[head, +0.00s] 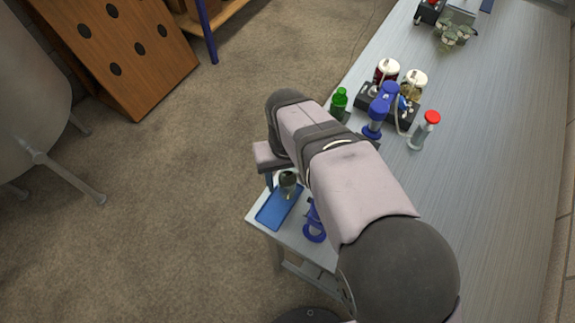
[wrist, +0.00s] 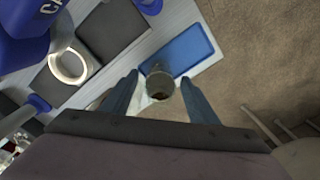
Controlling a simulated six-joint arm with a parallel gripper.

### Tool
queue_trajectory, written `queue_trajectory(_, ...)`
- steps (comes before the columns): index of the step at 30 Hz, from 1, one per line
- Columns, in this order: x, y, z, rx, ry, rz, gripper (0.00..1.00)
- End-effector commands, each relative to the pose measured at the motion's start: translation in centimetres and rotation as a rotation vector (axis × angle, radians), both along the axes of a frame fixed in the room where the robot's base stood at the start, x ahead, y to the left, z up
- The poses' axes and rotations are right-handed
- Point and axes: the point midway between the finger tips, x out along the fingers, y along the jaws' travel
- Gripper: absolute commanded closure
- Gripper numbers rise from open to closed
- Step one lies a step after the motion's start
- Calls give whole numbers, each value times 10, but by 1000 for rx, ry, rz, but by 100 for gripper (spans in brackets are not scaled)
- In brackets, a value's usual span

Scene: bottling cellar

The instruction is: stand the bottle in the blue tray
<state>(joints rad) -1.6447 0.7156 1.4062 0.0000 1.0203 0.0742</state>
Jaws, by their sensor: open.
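The blue tray (head: 273,213) lies on the near corner of the bench in the head view, and it also shows at the top of the wrist view (wrist: 190,48). A small grey-green glass bottle (head: 288,181) appears to stand upright at the tray's upper end; I cannot tell if its whole base is inside the rim. In the wrist view the bottle (wrist: 160,84) is between the two blue fingers of my gripper (wrist: 160,76). The fingers are open, with a gap on each side of the bottle. In the head view my arm partly hides the gripper.
A blue ring-shaped stand (head: 314,229) is close to the tray's right. Farther along the bench are a green bottle (head: 339,101), a black rack with jars (head: 372,104), and a red-capped container (head: 426,130). The bench edge lies just beyond the tray.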

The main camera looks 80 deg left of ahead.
Motion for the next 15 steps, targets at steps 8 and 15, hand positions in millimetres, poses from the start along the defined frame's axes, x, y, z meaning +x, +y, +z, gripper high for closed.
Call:
queue_trajectory(8, 0, 1, 34, 6, 0, 0, 46)
queue_trajectory(15, 0, 2, 78, 6, 0, 0, 46)
